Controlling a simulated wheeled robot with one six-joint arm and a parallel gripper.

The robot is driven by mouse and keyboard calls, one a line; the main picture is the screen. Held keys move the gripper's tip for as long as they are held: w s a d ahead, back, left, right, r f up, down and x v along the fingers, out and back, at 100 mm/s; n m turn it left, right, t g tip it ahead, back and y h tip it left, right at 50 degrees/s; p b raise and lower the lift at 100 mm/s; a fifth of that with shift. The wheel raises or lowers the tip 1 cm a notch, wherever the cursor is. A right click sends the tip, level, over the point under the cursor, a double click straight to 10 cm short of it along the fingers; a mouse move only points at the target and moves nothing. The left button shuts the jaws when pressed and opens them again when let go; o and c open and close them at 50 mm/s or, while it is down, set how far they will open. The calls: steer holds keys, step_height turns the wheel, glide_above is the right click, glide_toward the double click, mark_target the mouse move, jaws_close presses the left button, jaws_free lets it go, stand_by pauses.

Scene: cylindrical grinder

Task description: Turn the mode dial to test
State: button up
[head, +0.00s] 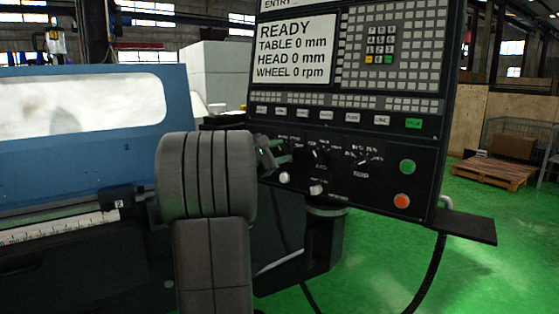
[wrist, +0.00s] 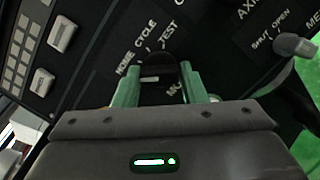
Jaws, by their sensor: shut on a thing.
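The dark mode dial (wrist: 158,66) is on the black control panel, with the labels HOME, CYCLE and TEST (wrist: 171,33) around it in the wrist view. Another label is partly hidden by my gripper. My gripper (wrist: 160,77) has one green finger on each side of the dial and is shut on it. I cannot tell for sure which label the dial points to. In the head view my gripper (head: 270,153) meets the lower left part of the control panel (head: 385,190), and the mode dial is mostly hidden there.
To the right sit the axis dial (head: 312,155) and another dial (head: 362,157). Two pale knobs (head: 284,177) (head: 316,188) sit below. A green button (head: 407,166) and a red button (head: 402,201) are farther right. The screen (head: 293,48) reads READY.

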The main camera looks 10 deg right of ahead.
steer(key=m+b, duration=0.2)
steer(key=m, duration=0.3)
steer(key=m+g+y+b, duration=0.1)
steer(key=m+b, duration=0.2)
steer(key=m, duration=0.2)
steer(key=m+g+y+b, duration=0.1)
steer(key=m+b, duration=0.2)
steer(key=m, duration=0.2)
steer(key=shift+m, duration=0.3)
steer(key=m+y+b, duration=0.1)
steer(key=m, duration=0.3)
steer(key=shift+r, duration=0.1)
steer(key=shift+b, duration=0.3)
steer(key=o, duration=1)
steer(key=shift+r, duration=0.1)
